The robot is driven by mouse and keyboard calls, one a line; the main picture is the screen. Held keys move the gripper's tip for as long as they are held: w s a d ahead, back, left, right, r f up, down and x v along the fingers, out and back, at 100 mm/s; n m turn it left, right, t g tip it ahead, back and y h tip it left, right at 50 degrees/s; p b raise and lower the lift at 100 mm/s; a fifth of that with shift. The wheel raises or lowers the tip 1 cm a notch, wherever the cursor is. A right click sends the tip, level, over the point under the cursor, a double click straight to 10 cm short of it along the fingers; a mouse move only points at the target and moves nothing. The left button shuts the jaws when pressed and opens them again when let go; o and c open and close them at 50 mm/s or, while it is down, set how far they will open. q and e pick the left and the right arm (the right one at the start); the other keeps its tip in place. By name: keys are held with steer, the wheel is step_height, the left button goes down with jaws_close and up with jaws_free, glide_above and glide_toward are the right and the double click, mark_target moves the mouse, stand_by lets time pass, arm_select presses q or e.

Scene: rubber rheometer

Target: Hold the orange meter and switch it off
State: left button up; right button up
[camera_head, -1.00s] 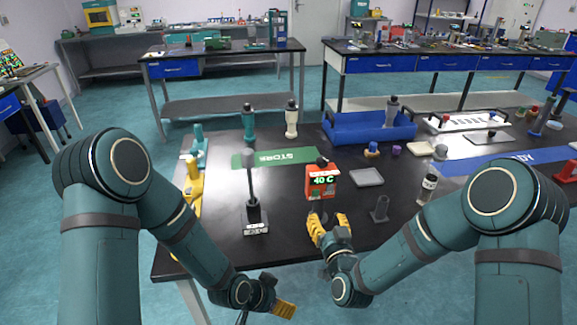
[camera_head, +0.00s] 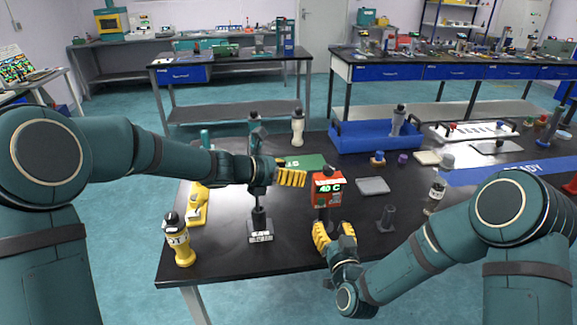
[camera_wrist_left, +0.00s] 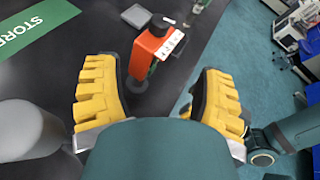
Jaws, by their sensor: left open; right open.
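The orange meter (camera_head: 327,190) stands upright on the dark table, its green display reading about 40 C. In the left wrist view the meter (camera_wrist_left: 152,48) is ahead, between the finger lines, with a white marked strip on one face and a black knob on top. My left gripper (camera_head: 291,178) is open and empty, just left of the meter at about its height. In its wrist view the left gripper (camera_wrist_left: 155,78) shows both yellow fingers spread. My right gripper (camera_head: 334,236) is open, low in front of the meter; I cannot tell whether it touches its base.
A black-handled stand (camera_head: 259,226) is under my left wrist. A yellow-white bottle (camera_head: 178,243) stands at the left front. A grey pad (camera_head: 373,186), a dark holder (camera_head: 386,218) and a small bottle (camera_head: 435,196) are to the right. A blue tray (camera_head: 365,142) is behind.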

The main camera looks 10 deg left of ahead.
mark_target(325, 168)
arm_select(q)
steer(key=w+d+f, duration=0.1)
steer(key=w+d, duration=0.1)
steer(key=d, duration=0.1)
steer(key=w+d+f+m, duration=0.1)
steer(key=w+d, duration=0.2)
steer(key=w+d+f+m, duration=0.1)
steer(key=w+d, duration=0.2)
steer(key=shift+w+d+f, duration=0.2)
steer(key=shift+f, duration=0.2)
jaws_close()
arm_select(e)
jaws_close()
stand_by(1.2)
